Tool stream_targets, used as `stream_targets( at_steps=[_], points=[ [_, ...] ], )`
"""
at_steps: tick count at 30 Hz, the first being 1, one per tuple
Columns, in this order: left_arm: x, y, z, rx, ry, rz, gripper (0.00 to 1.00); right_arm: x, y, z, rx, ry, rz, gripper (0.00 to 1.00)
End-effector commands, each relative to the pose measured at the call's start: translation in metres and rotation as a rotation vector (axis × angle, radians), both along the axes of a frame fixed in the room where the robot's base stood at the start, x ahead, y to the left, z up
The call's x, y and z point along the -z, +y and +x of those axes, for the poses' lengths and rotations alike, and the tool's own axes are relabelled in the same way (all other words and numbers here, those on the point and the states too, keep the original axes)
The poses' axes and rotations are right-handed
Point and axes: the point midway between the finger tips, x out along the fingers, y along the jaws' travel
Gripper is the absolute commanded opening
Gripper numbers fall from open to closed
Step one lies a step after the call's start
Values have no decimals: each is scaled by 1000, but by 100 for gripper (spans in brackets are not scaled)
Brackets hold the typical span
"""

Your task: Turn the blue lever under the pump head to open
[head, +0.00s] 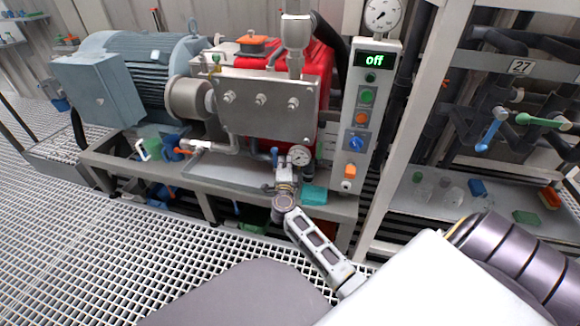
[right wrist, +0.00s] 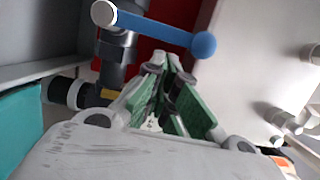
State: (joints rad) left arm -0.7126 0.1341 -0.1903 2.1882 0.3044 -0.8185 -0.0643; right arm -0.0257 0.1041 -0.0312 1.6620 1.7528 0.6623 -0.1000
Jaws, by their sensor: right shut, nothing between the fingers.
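In the right wrist view the lever (right wrist: 160,32) runs from a pale round pivot cap at upper left to a blue ball end at right, above a dark valve body (right wrist: 117,52). My right gripper (head: 284,168) is below the pump head, close to the lever. Its green-padded fingers (right wrist: 167,62) are shut and empty, with the tips just below the lever's bar, near the ball end. I cannot tell whether they touch it. My left gripper is out of view.
A control panel (head: 366,120) reading "off" stands right of the pump. A teal box (head: 314,194) lies on the frame beside my right gripper. A blue motor (head: 135,75) stands at left. A rack with a blue handle (head: 488,135) and green handle (head: 543,120) is at right.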

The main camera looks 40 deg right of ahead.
Motion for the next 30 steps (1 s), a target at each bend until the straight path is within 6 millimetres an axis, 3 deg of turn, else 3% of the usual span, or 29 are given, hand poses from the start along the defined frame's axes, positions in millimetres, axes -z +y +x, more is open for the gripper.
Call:
stream_targets(
  at_steps=[17, 30],
  points=[
    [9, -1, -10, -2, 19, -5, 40, 0, 3, 4, 0, 1, 1, 0],
    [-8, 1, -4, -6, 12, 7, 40, -3, 3, 5, 0, 24, -18, 0]
  ],
)
